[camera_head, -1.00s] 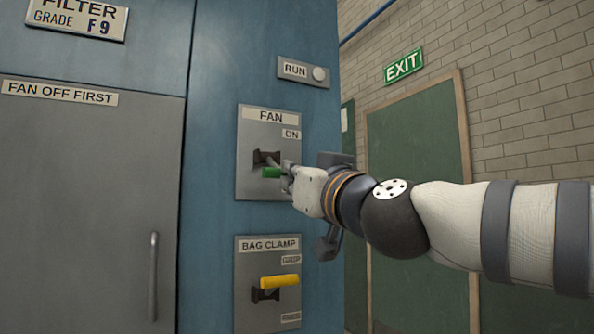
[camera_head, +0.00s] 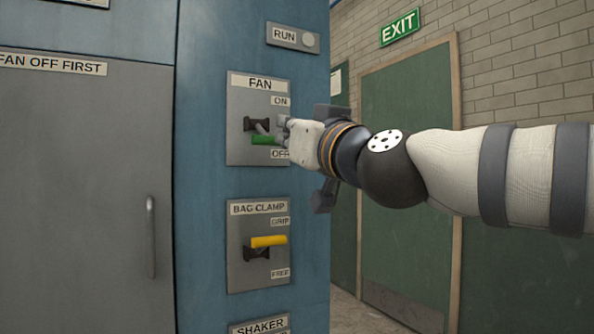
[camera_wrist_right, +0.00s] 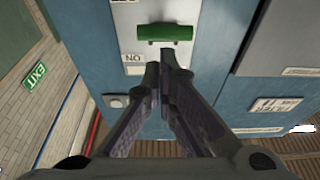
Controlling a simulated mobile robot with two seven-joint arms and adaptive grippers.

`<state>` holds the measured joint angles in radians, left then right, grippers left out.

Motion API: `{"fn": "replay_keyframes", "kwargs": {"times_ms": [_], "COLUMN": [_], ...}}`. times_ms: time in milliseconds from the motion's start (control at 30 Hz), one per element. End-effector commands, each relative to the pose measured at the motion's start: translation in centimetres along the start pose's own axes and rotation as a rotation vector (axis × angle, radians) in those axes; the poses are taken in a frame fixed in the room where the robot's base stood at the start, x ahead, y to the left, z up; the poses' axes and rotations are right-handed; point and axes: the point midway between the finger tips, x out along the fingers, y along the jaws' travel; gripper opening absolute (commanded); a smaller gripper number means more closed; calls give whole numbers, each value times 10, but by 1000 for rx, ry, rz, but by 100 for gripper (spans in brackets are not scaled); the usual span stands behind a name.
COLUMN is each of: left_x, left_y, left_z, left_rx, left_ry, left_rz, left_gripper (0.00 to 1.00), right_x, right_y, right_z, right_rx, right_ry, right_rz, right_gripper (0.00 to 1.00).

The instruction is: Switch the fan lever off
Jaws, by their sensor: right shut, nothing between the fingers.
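The fan lever's green handle (camera_head: 265,140) sits below its dark slot on the grey fan panel (camera_head: 237,110), level with the upper edge of the OFF label (camera_head: 280,154). The ON label (camera_head: 281,101) is above it. My right gripper (camera_head: 283,128) is shut and empty at the handle's right end, slightly above it, and covers part of the panel. My left gripper is not in view.
Below is the bag clamp panel with a yellow handle (camera_head: 269,241) near GRIP. The run lamp (camera_head: 309,40) above looks grey. A grey cabinet door (camera_head: 80,190) is left; a green door (camera_head: 405,180) stands back right.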

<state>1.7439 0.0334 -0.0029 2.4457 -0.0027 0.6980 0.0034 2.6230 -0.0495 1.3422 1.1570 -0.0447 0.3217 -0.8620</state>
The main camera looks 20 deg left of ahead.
Motion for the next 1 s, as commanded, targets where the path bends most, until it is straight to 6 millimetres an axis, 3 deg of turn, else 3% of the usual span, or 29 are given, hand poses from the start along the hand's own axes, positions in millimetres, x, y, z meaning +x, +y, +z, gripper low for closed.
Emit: {"fn": "replay_keyframes", "kwargs": {"times_ms": [100,200,400,1000], "left_x": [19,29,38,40], "left_y": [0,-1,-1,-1], "left_z": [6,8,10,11], "left_rx": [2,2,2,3], "left_ry": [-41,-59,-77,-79], "left_rz": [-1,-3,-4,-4], "left_gripper": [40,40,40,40], "right_x": [-16,-28,-45,-50], "right_y": [3,3,1,0], "right_z": [37,58,82,88], "right_rx": [7,8,3,2], "right_ry": [-8,-9,-4,-4], "right_rz": [1,0,0,-1], "right_gripper": [0,0,0,0]}}
